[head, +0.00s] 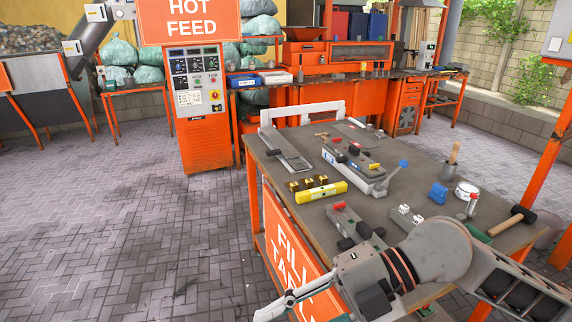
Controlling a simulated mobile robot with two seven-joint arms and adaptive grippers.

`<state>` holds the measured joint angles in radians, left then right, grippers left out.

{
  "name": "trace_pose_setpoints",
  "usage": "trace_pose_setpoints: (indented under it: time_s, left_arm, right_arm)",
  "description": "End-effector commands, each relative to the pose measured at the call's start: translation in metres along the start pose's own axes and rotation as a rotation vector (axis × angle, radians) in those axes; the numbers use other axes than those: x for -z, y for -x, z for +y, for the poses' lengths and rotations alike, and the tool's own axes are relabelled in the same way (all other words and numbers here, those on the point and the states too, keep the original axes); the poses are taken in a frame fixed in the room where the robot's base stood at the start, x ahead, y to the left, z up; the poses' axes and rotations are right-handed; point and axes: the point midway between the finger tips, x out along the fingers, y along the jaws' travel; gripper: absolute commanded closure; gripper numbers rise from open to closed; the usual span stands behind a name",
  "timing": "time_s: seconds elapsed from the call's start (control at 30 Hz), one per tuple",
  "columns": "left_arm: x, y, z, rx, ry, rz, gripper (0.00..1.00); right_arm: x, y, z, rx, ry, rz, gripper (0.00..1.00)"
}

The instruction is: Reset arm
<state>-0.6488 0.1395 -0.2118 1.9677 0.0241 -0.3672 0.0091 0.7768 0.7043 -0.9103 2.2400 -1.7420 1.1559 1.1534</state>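My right arm comes in from the lower right and crosses in front of the near right part of the work table (280,138). Its far end, with what looks like my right gripper (285,302), points to the lower left, beside the table's orange front panel and above the paved floor. I cannot tell whether its fingers are open or shut, and I see nothing clearly held. My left arm and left gripper are not in view. The arm hides part of the table's near edge.
An orange control cabinet (204,110) stands behind. Paved floor at left is clear.

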Motion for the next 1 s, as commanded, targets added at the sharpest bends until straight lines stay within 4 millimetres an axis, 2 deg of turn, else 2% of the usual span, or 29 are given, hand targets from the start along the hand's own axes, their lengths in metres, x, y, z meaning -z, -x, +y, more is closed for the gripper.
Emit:
trace_pose_setpoints:
  time_s: [0.03,0.1,0.17,0.23,0.3,0.4,0.5,0.57,0.67,0.77,0.8,0.87,0.97,1.0]
  left_arm:
    - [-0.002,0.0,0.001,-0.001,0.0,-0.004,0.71]
    - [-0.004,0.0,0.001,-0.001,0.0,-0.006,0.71]
    - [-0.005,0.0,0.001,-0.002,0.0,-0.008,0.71]
    - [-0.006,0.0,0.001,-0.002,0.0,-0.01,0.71]
    - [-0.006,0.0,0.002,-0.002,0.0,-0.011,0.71]
    - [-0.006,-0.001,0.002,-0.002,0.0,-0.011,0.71]
    - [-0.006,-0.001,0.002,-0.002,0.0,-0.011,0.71]
    - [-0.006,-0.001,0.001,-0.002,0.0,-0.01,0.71]
    - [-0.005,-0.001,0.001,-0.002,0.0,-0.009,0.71]
    - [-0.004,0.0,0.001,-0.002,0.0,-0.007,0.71]
    - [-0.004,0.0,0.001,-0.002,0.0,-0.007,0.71]
    - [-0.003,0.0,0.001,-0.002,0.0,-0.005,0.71]
    - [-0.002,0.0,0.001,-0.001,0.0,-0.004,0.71]
    - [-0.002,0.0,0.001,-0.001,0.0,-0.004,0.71]
  right_arm:
    - [0.015,-0.006,0.02,-0.115,0.031,0.05,0.71]
    - [0.03,-0.005,0.053,-0.29,0.073,0.092,0.71]
    - [0.038,0.003,0.08,-0.444,0.095,0.107,0.71]
    - [0.041,0.019,0.109,-0.625,0.106,0.1,0.71]
    - [0.037,0.042,0.132,-0.802,0.098,0.065,0.71]
    - [0.019,0.082,0.154,-1.039,0.056,-0.03,0.71]
    - [-0.013,0.126,0.157,-1.243,-0.021,-0.177,0.71]
    - [-0.036,0.152,0.148,-1.345,-0.084,-0.287,0.71]
    - [-0.079,0.192,0.117,-1.468,-0.215,-0.501,0.71]
    - [-0.117,0.221,0.067,-1.525,-0.363,-0.729,0.71]
    - [-0.131,0.23,0.044,-1.528,-0.424,-0.82,0.71]
    - [-0.147,0.24,0.007,-1.517,-0.517,-0.949,0.71]
    - [-0.166,0.251,-0.059,-1.455,-0.669,-1.156,0.71]
    - [-0.17,0.252,-0.086,-1.416,-0.731,-1.232,0.71]
